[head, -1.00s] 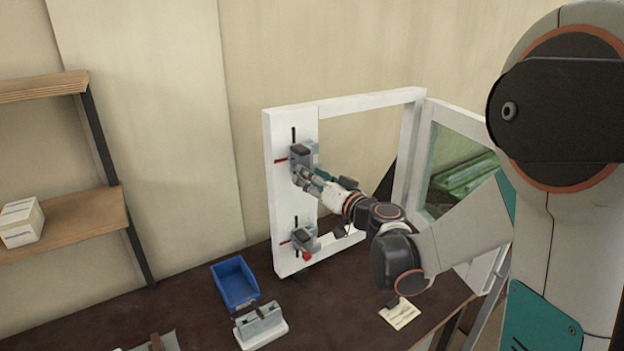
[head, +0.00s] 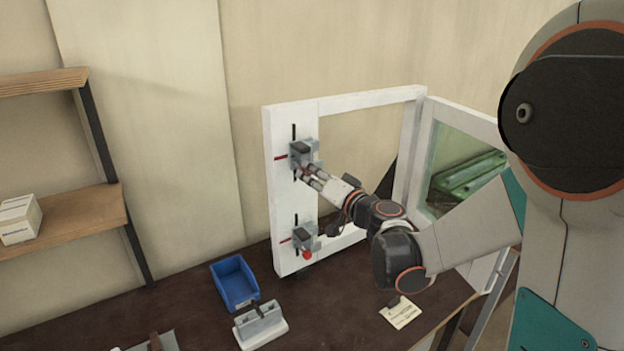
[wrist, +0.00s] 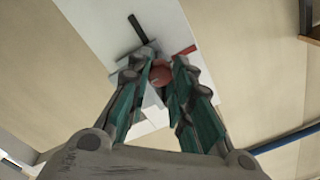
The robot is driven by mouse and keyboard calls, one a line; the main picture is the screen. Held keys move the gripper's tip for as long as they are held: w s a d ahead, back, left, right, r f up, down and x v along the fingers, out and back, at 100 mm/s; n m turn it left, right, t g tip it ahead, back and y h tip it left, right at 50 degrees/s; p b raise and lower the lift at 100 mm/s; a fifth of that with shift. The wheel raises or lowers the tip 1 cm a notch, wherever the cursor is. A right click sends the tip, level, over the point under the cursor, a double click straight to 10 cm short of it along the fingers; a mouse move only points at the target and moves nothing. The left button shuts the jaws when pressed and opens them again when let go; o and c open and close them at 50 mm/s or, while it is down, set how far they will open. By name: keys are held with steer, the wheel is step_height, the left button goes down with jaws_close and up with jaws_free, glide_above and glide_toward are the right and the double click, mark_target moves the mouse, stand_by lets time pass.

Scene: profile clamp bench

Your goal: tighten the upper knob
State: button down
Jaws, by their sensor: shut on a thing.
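The upper clamp (head: 305,152) is a grey block on the white frame's left post. Its red knob (wrist: 161,75) shows in the wrist view between the fingers of my gripper (wrist: 160,72), which is shut on it. In the head view my gripper (head: 305,174) reaches the upper clamp from the lower right, and its fingers hide the knob there. The lower clamp (head: 305,236) is on the same post, with its red knob (head: 307,255) in plain view.
The white frame (head: 283,200) stands on the dark bench (head: 190,318). A blue bin (head: 234,282) and a grey fixture on a white base (head: 260,326) are in front. A glazed panel (head: 455,140) is at right, and a yellow note (head: 401,312) lies near the edge.

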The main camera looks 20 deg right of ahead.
steer(key=m+b, duration=0.1)
steer(key=m, duration=0.4)
steer(key=shift+m, duration=0.4)
stand_by(0.3)
steer(key=c, duration=1.4)
jaws_free()
steer(key=shift+s, duration=0.1)
steer(key=v, duration=1.2)
